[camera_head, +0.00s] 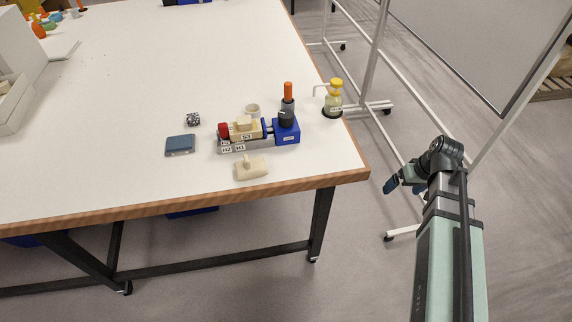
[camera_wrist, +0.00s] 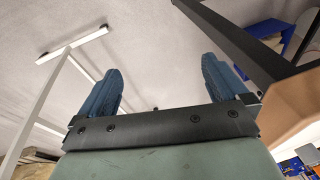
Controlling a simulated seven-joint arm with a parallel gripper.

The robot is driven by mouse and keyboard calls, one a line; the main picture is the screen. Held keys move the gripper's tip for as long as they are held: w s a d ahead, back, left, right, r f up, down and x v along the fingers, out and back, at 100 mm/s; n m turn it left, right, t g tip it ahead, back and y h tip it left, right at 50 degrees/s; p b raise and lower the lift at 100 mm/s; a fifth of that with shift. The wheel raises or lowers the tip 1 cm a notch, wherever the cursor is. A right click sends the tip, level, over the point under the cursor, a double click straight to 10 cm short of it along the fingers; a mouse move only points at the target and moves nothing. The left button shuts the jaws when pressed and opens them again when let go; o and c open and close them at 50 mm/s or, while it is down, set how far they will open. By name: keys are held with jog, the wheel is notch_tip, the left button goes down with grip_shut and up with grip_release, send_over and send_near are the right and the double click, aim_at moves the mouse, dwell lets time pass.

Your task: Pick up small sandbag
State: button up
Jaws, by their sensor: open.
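A small flat blue-grey pad (camera_head: 180,145), which looks most like the sandbag, lies on the white table (camera_head: 130,110) near its front edge. A beige lump with a short stub (camera_head: 251,168) lies to its right, closer to the edge. My gripper (camera_head: 391,187) is off the table's right side, above the floor, well away from both. In the wrist view my gripper (camera_wrist: 160,82) shows two blue fingers wide apart with nothing between them. That view does not show the pad.
A fixture with a blue block (camera_head: 286,131) and beige piece stands right of the pad. Near it are an orange-topped tool (camera_head: 288,95), a yellow-capped bottle (camera_head: 334,97) and a small speckled block (camera_head: 193,119). A wheeled whiteboard (camera_head: 470,40) stands right of the table.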

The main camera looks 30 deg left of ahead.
jog(key=a+r+n+t+y, duration=0.1)
jog(key=a+r+n, duration=0.1)
jog(key=a+r, duration=0.8)
jog(key=s+a+r+t, duration=0.1)
jog(key=s+a+r, duration=0.4)
jog(key=s+a, duration=0.35)
jog(key=s+a+r, duration=0.4)
jog(key=s+a, duration=0.4)
jog(key=s, duration=0.2)
jog(key=s+a+r+t, duration=0.1)
jog(key=s+a+r, duration=0.4)
jog(key=s+a, duration=0.35)
send_over(251, 165)
jog(key=s, duration=0.1)
jog(key=shift+n, duration=0.3)
jog(key=f, duration=0.7)
jog(key=shift+d+f, duration=0.2)
jog(key=shift+d, duration=0.1)
jog(key=shift+x, duration=3.05)
jog(key=shift+d, duration=0.2)
jog(key=shift+c, duration=0.4)
jog(key=c, duration=0.8)
